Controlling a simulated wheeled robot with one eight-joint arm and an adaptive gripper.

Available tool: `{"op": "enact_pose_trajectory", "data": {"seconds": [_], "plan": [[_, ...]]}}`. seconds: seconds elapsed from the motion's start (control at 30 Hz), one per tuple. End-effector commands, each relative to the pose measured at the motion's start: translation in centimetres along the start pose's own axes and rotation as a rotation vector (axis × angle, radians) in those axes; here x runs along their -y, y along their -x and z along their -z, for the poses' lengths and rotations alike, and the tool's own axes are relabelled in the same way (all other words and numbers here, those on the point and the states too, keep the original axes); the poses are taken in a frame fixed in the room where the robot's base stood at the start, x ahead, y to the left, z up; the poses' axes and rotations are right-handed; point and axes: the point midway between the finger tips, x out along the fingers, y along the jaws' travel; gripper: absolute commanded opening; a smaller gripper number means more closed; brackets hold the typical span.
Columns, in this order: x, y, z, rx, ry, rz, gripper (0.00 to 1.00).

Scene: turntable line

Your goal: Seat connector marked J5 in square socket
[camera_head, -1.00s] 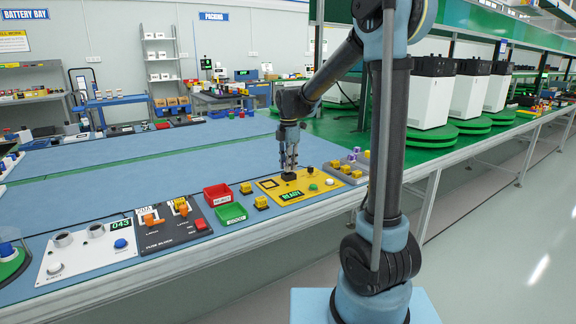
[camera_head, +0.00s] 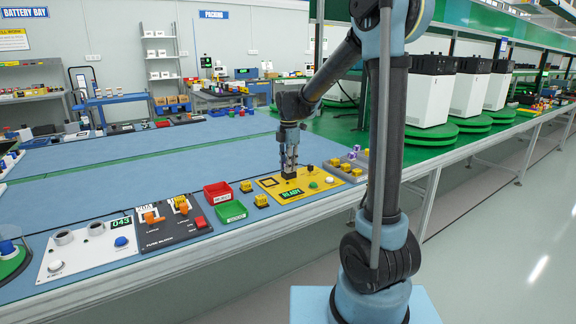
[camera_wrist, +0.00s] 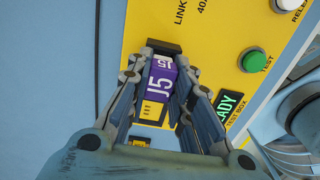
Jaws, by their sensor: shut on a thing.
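In the wrist view my gripper (camera_wrist: 161,90) is shut on the purple connector marked J5 (camera_wrist: 160,93), which has a white end. The yellow test box (camera_wrist: 206,32) lies beneath it. A black block (camera_wrist: 163,46) on the box is right by the connector's far end; I cannot tell whether the two touch or how deep the connector sits. In the head view my gripper (camera_head: 289,163) points down at the same black block (camera_head: 290,176). The connector is too small to make out there.
The box carries a READY display (camera_head: 291,194), a green button (camera_head: 313,185) and a white button (camera_head: 330,181). Red (camera_head: 217,192) and green (camera_head: 231,212) bins stand to its left. A grey tray with yellow and purple parts (camera_head: 355,156) is to its right.

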Motion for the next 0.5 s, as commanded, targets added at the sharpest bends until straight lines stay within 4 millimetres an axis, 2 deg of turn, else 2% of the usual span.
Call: {"op": "enact_pose_trajectory", "data": {"seconds": [0.4,0.43,0.5], "plan": [[-0.01,-0.66,-0.01,0.0,0.0,0.0,0.07],[-0.01,-0.65,-0.01,0.0,0.0,0.0,0.25],[-0.01,-0.64,-0.01,0.0,0.0,0.0,0.41]]}}
